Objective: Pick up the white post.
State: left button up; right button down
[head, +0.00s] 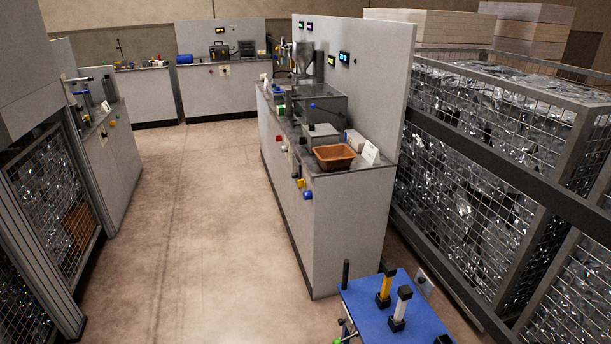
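The white post (402,306) stands upright in a black base on a blue-topped cart or table (372,326) at the bottom right of the head view. It has a black cap. A yellow post (385,286) with a black cap and base stands just behind it and to its left. Neither of my grippers shows in the head view, so their state is hidden.
A grey workstation (340,220) with an orange tray (334,156) stands behind the blue top. Wire cages (480,110) of shiny scrap line the right side. A black upright (346,273) rises at the blue top's left corner. The floor (200,220) at the left is clear.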

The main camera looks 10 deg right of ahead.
aim_at(405, 292)
jog(key=z, duration=1.15)
jog(key=i+j+z, duration=0.1)
jog(key=j, duration=0.25)
jog(key=i+j+z, duration=0.1)
jog(key=i+j, duration=0.15)
jog(key=j, duration=0.15)
jog(key=i+j+z, duration=0.1)
jog(key=j, duration=0.3)
jog(key=i+j+z, duration=0.1)
jog(key=i+j, duration=0.15)
jog(key=j, duration=0.15)
